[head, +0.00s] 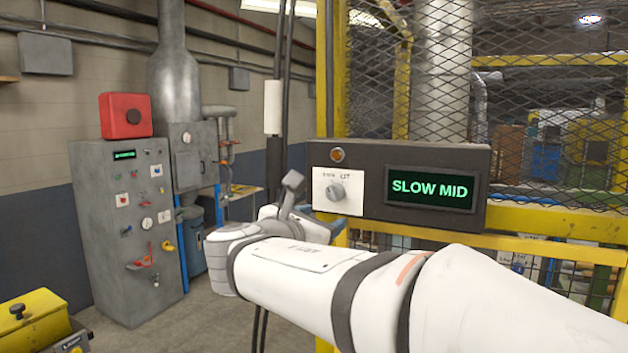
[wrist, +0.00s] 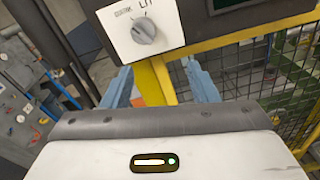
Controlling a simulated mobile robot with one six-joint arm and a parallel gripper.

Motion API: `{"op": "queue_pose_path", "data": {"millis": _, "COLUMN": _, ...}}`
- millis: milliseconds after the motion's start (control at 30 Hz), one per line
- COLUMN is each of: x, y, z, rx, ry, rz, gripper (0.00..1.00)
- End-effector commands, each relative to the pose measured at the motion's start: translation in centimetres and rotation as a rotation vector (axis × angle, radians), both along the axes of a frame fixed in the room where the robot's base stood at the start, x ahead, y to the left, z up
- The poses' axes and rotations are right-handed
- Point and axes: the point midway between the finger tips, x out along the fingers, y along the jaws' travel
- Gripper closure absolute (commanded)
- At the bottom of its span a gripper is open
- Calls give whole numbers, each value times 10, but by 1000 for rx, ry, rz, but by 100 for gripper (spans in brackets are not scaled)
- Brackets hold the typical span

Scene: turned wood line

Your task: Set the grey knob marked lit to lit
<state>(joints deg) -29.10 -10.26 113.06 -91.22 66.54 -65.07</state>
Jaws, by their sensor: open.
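The grey knob (head: 336,192) is on a white plate (head: 322,208) at the left end of a dark control box. In the wrist view the knob (wrist: 143,32) sits near the top, under two printed labels. The right label reads LIT; the left one is too small to read surely. I cannot tell for sure which label the knob points to. My gripper (wrist: 157,66) is open and empty, its two blue fingers apart, below the knob in the wrist picture and not touching it. In the head view my arm hides most of the gripper.
The dark box (head: 365,155) carries an amber lamp (head: 337,155) and a green display (head: 430,191) reading SLOW MID. A yellow post (head: 330,80) and mesh fence (head: 520,120) stand around it. A grey cabinet (head: 110,220) and yellow machine (head: 35,320) are at left.

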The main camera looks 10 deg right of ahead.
Motion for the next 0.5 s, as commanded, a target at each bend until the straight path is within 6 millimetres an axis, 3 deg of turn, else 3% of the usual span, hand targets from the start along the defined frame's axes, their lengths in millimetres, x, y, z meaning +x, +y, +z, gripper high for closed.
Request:
{"op": "queue_pose_path", "data": {"millis": 33, "x": 3, "y": 7, "z": 13, "rx": -42, "ry": -6, "rz": 15, "gripper": 46}}
{"op": "queue_pose_path", "data": {"millis": 133, "x": 8, "y": 11, "z": 24, "rx": -94, "ry": -11, "rz": 26, "gripper": 46}}
{"op": "queue_pose_path", "data": {"millis": 500, "x": 50, "y": -21, "z": 26, "rx": -103, "ry": -9, "rz": 25, "gripper": 46}}
